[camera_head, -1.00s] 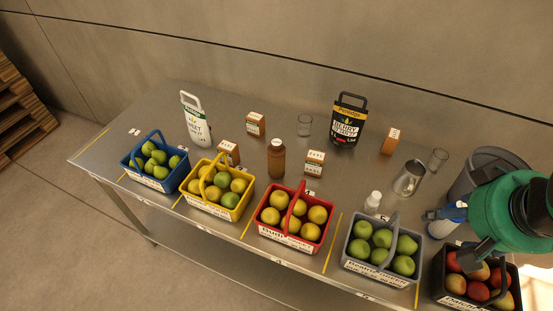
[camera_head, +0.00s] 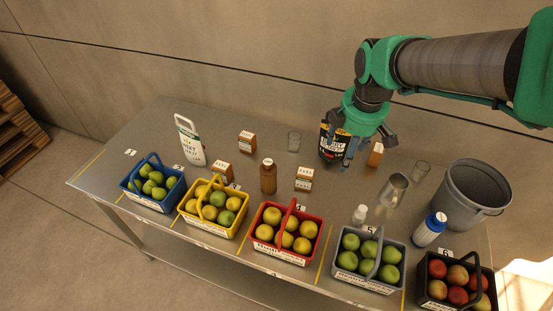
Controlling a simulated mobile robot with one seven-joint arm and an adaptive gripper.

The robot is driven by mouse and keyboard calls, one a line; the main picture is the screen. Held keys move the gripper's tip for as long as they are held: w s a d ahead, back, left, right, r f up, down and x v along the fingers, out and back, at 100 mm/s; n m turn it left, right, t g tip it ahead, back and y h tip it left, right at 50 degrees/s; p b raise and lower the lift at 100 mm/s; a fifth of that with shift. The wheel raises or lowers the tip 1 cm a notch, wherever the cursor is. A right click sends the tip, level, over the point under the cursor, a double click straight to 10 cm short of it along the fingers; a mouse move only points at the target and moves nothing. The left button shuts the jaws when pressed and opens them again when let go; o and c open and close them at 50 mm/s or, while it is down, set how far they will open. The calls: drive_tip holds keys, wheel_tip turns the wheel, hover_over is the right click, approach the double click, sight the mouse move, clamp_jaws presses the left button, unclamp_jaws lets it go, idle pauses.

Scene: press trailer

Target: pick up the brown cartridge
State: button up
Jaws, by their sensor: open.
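Nothing is plainly marked as a cartridge. Several small orange-brown boxes with white labels stand on the table: one at the back left (camera_head: 247,141), one behind the yellow basket (camera_head: 221,171), one right of the brown bottle (camera_head: 304,180) and one at the back right (camera_head: 376,156). The brown bottle (camera_head: 268,177) stands upright near the middle. My gripper (camera_head: 369,153) is open and points down over the back right of the table, by the back-right box. Contact with either cannot be told.
Blue (camera_head: 131,188), yellow (camera_head: 185,211), red (camera_head: 257,236), grey (camera_head: 340,263) and black fruit baskets (camera_head: 422,287) line the front edge. A glass (camera_head: 294,142), metal jug (camera_head: 393,190), second glass (camera_head: 421,171), white-blue bottle (camera_head: 430,230) and grey bucket (camera_head: 473,192) stand around.

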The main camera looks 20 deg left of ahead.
sight(268, 162)
drive_tip(key=a+f+n+p, duration=0.1)
drive_tip(key=a+f+n, duration=0.3)
drive_tip(key=a, duration=0.3)
drive_tip(key=w+a+f+n+g+p, duration=0.1)
drive_tip(key=a+f+n+p, duration=0.1)
drive_tip(key=a+f+n, duration=0.3)
drive_tip(key=w+a+f+n+g+p, duration=0.1)
drive_tip(key=a+f+n, duration=0.3)
drive_tip(key=a, duration=0.7)
drive_tip(key=shift+w+a+f+h+p, duration=0.1)
drive_tip(key=shift+a+f+h+p, duration=0.1)
drive_tip(key=shift+f+h+p, duration=0.45)
drive_tip(key=shift+f+y, duration=0.2)
drive_tip(key=shift+y, duration=0.05)
drive_tip(key=shift+f, duration=0.1)
drive_tip(key=shift+f+b, duration=0.5)
drive_tip(key=shift+f, duration=3.65)
drive_tip(key=shift+f, duration=0.1)
drive_tip(key=shift+w+f+b, duration=0.1)
drive_tip(key=shift+f+b, duration=0.25)
drive_tip(key=shift+f, duration=2.2)
drive_tip(key=c, duration=1.6)
